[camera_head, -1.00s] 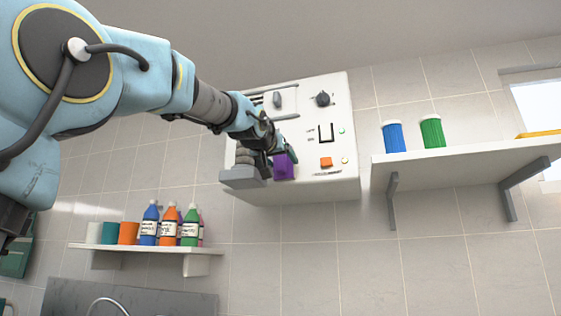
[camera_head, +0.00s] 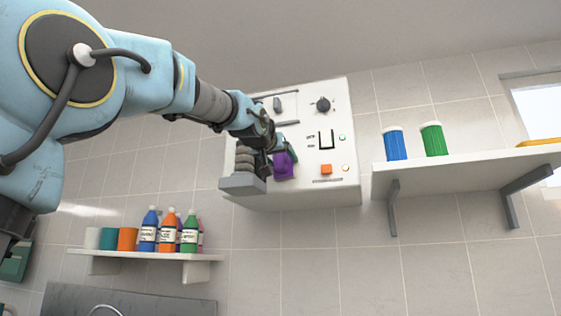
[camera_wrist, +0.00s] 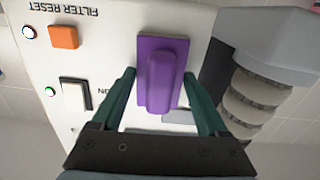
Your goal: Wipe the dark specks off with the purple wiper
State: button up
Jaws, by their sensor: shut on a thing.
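The purple wiper (camera_head: 285,167) is against the lower middle of the white panel box (camera_head: 345,112) on the wall. In the wrist view the wiper (camera_wrist: 162,76) shows as a flat purple plate with a raised handle. My gripper (camera_head: 277,150) is shut on the wiper, its green fingers on either side of the handle in the wrist view (camera_wrist: 161,85). I cannot make out dark specks in either view; the wiper and my arm cover part of the panel front.
The panel has a dark knob (camera_head: 323,104), an orange button (camera_head: 326,169) and a rocker switch (camera_wrist: 75,93). A grey fitting with a ribbed hose (camera_wrist: 255,95) sits close beside the wiper. A right shelf (camera_head: 470,165) holds blue and green canisters; a lower left shelf (camera_head: 140,254) holds bottles.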

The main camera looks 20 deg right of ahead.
aim_at(282, 176)
notch_tip(282, 176, up, 2)
jog(key=shift+r+p, duration=0.1)
jog(key=shift+p, duration=0.55)
jog(key=shift+w+d+f+b, duration=0.1)
jog(key=shift+f+b, duration=2.85)
jog(key=shift+f, duration=0.2)
jog(key=shift+s+a+f+b, duration=0.1)
jog(key=shift+s+a+b, duration=0.2)
jog(key=shift+b+v, duration=1)
jog(key=shift+v, duration=1.6)
